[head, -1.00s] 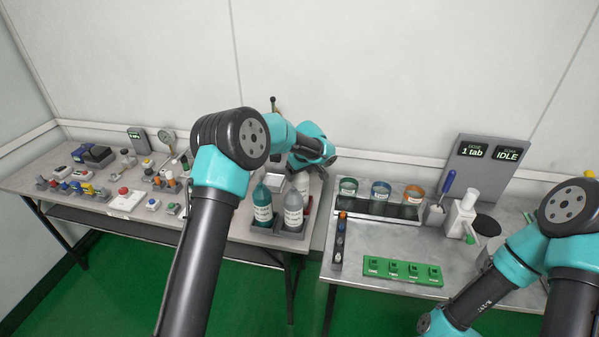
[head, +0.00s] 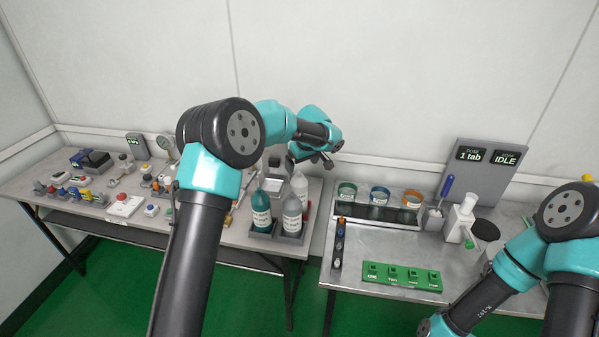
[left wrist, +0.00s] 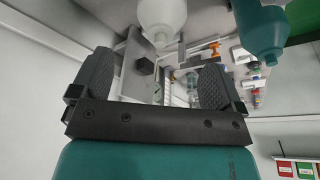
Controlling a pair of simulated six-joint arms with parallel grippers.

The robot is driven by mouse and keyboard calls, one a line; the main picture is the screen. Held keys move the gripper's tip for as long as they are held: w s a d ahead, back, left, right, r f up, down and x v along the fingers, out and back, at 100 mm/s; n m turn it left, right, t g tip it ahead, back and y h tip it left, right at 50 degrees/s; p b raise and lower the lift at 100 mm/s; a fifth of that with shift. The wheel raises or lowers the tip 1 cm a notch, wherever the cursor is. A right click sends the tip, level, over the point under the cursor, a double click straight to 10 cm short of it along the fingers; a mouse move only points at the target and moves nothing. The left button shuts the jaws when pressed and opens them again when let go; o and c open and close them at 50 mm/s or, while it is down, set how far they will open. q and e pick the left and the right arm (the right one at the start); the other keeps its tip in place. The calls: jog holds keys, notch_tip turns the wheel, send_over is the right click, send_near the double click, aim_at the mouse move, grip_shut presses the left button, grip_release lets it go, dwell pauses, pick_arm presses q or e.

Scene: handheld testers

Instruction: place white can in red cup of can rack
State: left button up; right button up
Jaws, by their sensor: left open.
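The white can (head: 299,188), a bottle-like shape, stands upright at the back right of the can rack (head: 276,236). A bit of the red cup (head: 307,207) shows beside its base; the grey can in front hides how it sits there. A teal can (head: 261,212) and a grey can (head: 292,213) stand in front. My left gripper (head: 318,160) is above and behind the white can, apart from it. In the left wrist view its fingers (left wrist: 156,60) are open and empty, with the white can (left wrist: 162,18) beyond them and the teal can (left wrist: 262,28) to the right. My right gripper is out of view.
Several small testers and buttons, such as a red button (head: 123,204), crowd the left table. A gap separates it from the right table, which holds coloured cups (head: 380,198), a green block strip (head: 402,276) and a display panel (head: 484,165). A wall is behind.

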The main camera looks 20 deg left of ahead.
pick_arm(q)
jog(key=shift+v, duration=2.1)
jog(key=shift+r, duration=0.1)
jog(key=s+d+r+m+t+h, duration=0.1)
jog(key=s+d+r+m, duration=0.15)
jog(key=r, duration=0.25)
jog(key=s+d+r+m+t, duration=0.1)
jog(key=s+d+r+m, duration=0.15)
jog(key=r+m, duration=0.2)
jog(key=s+f+m+g+h, duration=0.1)
jog(key=s+f+m+h, duration=0.1)
jog(key=s+f, duration=0.5)
jog(key=s+f+m+h, duration=0.1)
jog(key=s+f+m, duration=0.15)
jog(key=f, duration=0.75)
jog(key=s+f+m+g+h, duration=0.1)
jog(key=s+f+h, duration=0.1)
jog(key=s+f, duration=0.5)
jog(key=s+a+f+n, duration=0.2)
jog(key=s+a+f, duration=0.1)
jog(key=s+f, duration=0.6)
jog(key=s+a+f+n+g, duration=0.1)
jog(key=s+a+f, duration=0.3)
jog(key=s+f, duration=0.6)
jog(key=shift+a+f+n, duration=0.2)
jog(key=shift+f+n, duration=0.55)
jog(key=shift+f, duration=0.15)
jog(key=shift+w, duration=0.1)
